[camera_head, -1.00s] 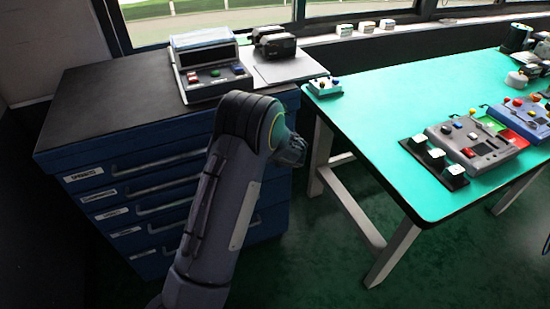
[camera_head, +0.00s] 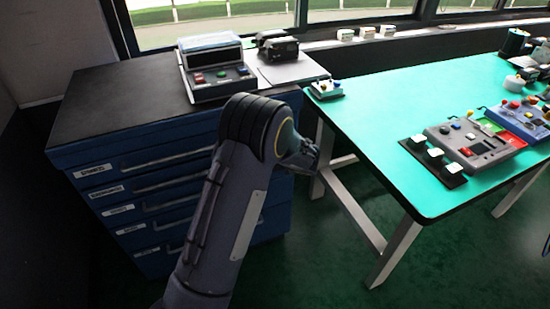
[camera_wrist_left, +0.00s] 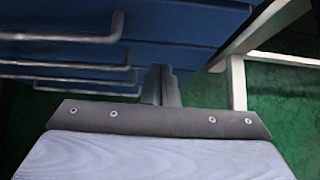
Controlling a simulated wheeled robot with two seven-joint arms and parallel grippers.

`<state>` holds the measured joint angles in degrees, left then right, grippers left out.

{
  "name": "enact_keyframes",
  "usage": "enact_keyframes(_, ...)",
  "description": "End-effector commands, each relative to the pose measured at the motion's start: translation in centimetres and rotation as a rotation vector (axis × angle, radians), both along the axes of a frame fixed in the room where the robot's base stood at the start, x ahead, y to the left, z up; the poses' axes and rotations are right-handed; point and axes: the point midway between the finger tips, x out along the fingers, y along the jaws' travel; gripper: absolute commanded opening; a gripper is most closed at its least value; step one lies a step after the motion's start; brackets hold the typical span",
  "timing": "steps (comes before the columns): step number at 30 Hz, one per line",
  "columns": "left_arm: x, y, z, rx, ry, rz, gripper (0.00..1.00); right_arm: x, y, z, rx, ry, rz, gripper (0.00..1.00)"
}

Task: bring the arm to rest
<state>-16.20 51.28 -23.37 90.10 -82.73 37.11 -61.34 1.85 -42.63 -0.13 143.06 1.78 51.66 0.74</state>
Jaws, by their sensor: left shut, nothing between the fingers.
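My left arm (camera_head: 225,195) rises from the bottom of the head view and bends at the elbow in front of the blue drawer cabinet (camera_head: 135,180). My left gripper (camera_wrist_left: 161,84) is shut and empty in the wrist view, with its two fingers together. Cabinet drawers with bar handles show behind it, and a pale table leg (camera_wrist_left: 237,82) stands to its right. In the head view the forearm end is mostly hidden behind the elbow, with only a small grey part showing beside the table's left end. My right gripper is not in view.
The green-topped table (camera_head: 400,120) stands right of my arm, its front left corner and legs close by. It bears a grey control box (camera_head: 475,145) and a small button box (camera_head: 326,88). A console (camera_head: 214,70) sits on the cabinet. Green floor is clear below.

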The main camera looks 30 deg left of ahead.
Motion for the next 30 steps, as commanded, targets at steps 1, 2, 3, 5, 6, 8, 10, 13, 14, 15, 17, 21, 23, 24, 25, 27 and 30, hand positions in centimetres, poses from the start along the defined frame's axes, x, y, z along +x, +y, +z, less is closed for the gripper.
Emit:
enact_keyframes(1,-0.6,-0.9,1.1,-0.002,-0.004,-0.004,0.0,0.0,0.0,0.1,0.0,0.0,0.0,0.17)
enact_keyframes(2,-0.9,-1.2,1.6,-0.003,-0.004,-0.002,0.0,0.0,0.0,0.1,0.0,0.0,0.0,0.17)
enact_keyframes(3,-1.4,-1.8,2.1,-0.003,-0.003,-0.002,0.0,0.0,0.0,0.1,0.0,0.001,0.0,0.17)
enact_keyframes(5,-2.0,-2.5,3.0,-0.003,-0.002,-0.002,0.0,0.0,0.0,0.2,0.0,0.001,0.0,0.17)
enact_keyframes(6,-2.4,-2.9,3.4,-0.003,-0.002,-0.002,0.0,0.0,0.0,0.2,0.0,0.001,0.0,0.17)
enact_keyframes(8,-2.9,-3.5,4.0,-0.004,-0.002,-0.002,0.0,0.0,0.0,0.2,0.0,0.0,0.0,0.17)
enact_keyframes(10,-3.3,-4.0,4.6,-0.005,-0.001,-0.001,0.0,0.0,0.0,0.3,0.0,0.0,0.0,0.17)
enact_keyframes(13,-3.7,-4.4,5.1,-0.003,0.0,-0.001,0.0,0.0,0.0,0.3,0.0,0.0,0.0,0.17)
enact_keyframes(14,-3.8,-4.5,5.1,-0.003,0.0,-0.001,0.0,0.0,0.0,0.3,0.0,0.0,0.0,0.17)
enact_keyframes(15,-3.9,-4.6,5.2,-0.003,0.001,0.0,0.0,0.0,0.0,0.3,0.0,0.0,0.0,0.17)
enact_keyframes(17,-3.9,-4.6,5.3,-0.003,0.001,0.0,0.0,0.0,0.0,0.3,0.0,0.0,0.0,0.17)
enact_keyframes(21,-4.7,-4.1,5.9,-0.043,-0.013,0.044,0.0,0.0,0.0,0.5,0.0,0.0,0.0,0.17)
enact_keyframes(23,-5.8,-3.3,6.8,-0.108,-0.037,0.117,0.0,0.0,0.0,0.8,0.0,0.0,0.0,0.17)
enact_keyframes(24,-6.9,-2.7,7.6,-0.171,-0.06,0.186,0.0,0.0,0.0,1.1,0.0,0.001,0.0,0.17)
enact_keyframes(25,-8.0,-2.3,8.3,-0.228,-0.08,0.248,0.0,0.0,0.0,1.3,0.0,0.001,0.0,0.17)
enact_keyframes(27,-11.0,-1.3,10.0,-0.38,-0.133,0.423,0.0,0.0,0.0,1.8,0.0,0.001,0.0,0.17)
enact_keyframes(30,-16.0,-0.7,12.5,-0.618,-0.212,0.703,0.0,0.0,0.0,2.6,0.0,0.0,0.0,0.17)
